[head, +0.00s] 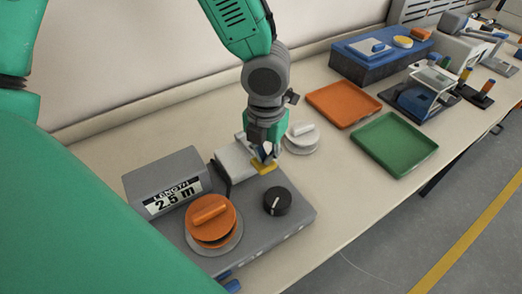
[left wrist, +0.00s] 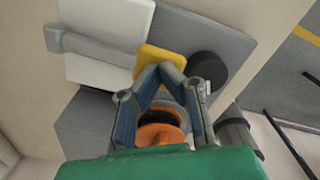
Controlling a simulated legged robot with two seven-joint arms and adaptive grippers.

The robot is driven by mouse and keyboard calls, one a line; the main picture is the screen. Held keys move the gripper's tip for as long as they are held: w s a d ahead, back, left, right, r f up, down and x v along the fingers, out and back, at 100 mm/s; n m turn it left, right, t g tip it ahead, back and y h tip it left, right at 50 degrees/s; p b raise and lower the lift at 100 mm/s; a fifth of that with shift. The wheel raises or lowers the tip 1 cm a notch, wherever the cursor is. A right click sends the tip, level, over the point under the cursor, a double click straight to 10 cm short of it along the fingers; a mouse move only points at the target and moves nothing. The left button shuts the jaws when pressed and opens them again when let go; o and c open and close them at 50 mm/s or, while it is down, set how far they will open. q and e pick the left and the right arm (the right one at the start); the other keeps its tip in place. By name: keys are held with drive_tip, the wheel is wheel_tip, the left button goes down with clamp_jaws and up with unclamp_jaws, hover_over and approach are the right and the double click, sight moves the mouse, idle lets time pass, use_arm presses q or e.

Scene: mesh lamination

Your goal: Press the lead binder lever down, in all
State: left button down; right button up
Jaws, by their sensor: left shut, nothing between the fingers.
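A grey machine (head: 245,225) with a "LENGTH 2.5 m" display stands on the bench. A white block (head: 232,160) with a yellow tab (head: 265,169) sits at its back; the yellow tab also shows in the left wrist view (left wrist: 160,62). I cannot tell for sure which part is the lead binder lever. My left gripper (head: 264,155) is shut and empty, pointing down right at the yellow tab; its fingertips (left wrist: 160,68) overlap the tab in the left wrist view. Whether they touch it I cannot tell. My right gripper is not in view.
On the machine are an orange spool (head: 211,218) and a black knob (head: 277,201). A white round piece with a handle (head: 301,138) is just behind the gripper. Orange (head: 343,104) and green (head: 394,144) trays and a blue box (head: 372,70) stand farther right.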

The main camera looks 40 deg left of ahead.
use_arm(q)
drive_tip(key=shift+a+f+b, duration=0.25)
drive_tip(key=shift+a+f, duration=0.1)
drive_tip(key=shift+f, duration=0.2)
drive_tip(key=shift+a+f+b, duration=0.2)
drive_tip(key=shift+a+f, duration=0.15)
drive_tip(key=shift+f, duration=0.2)
drive_tip(key=shift+d+f, duration=0.15)
drive_tip(key=shift+f, duration=0.25)
drive_tip(key=shift+d+r, duration=0.15)
drive_tip(key=shift+d, duration=0.1)
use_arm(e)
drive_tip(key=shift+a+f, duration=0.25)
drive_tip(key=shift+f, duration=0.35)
use_arm(q)
drive_tip(key=shift+r, duration=0.15)
wheel_tip(320, 180, up, 4)
drive_tip(key=p, duration=0.5)
drive_tip(key=shift+a+r, duration=0.15)
wheel_tip(320, 180, up, 5)
drive_tip(key=p, duration=0.6)
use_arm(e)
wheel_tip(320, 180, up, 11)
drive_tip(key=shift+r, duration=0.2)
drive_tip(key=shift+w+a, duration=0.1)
